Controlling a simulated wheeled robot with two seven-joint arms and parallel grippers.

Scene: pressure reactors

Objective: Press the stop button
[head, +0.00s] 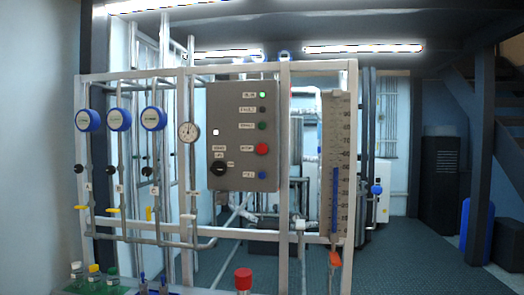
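The stop button (262,149) is the round red button on the right side of a grey control panel (232,104). A small label (247,149) sits just left of it, and nothing covers it. A green button (263,126) is above it and a blue button (262,175) below it. A green lamp (263,95) at the panel's top is lit. A black rotary knob (218,169) is at the lower left of the panel. Neither of my grippers shows in the head view.
A white pipe frame (284,215) carries the panel, a round dial gauge (189,132), several blue gauges (153,118) and a tall scale (336,160). Capped vials (94,277) and a red-capped bottle (243,280) stand at the bottom edge.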

